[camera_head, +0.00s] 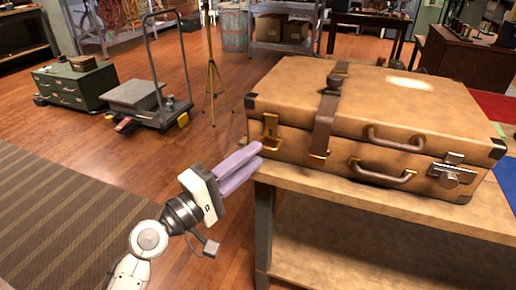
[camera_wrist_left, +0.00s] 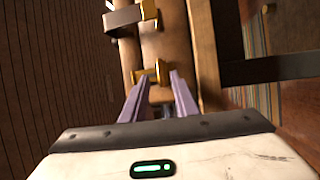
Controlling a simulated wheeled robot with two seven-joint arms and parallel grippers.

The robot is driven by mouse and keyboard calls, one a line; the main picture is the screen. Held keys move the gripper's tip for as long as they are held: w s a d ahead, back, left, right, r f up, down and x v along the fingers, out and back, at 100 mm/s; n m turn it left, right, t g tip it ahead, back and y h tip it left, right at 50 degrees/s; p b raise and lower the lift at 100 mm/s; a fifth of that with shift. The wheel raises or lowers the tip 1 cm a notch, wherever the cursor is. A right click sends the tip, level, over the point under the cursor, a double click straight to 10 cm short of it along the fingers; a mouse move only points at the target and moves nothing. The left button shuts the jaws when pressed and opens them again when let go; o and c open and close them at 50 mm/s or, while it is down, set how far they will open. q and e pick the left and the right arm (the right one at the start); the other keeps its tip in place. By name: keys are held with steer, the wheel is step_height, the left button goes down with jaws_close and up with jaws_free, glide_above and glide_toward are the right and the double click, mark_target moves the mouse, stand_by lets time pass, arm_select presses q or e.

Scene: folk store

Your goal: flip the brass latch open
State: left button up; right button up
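A tan leather suitcase (camera_head: 300,105) with dark corners lies closed on a wooden table. A brass latch (camera_head: 270,131) is on its front near the left end. It also shows in the left wrist view (camera_wrist_left: 150,76), just ahead of the fingertips. My left gripper (camera_head: 258,155) has two purple fingers pointing at the suitcase's left front, just below and in front of the latch. In the left wrist view the fingers (camera_wrist_left: 160,80) stand apart with nothing clearly held between them. I cannot tell whether a fingertip touches the latch. My right gripper is not in view.
A brown strap (camera_head: 327,115) with brass buckles crosses the suitcase right of the latch. A silvery metal clasp (camera_head: 450,172) is at its right end, with two handles between.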

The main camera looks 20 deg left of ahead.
mark_target(269, 134)
arm_select(q)
steer(key=shift+x, duration=1.4)
steer(key=shift+f, duration=0.1)
jaws_close()
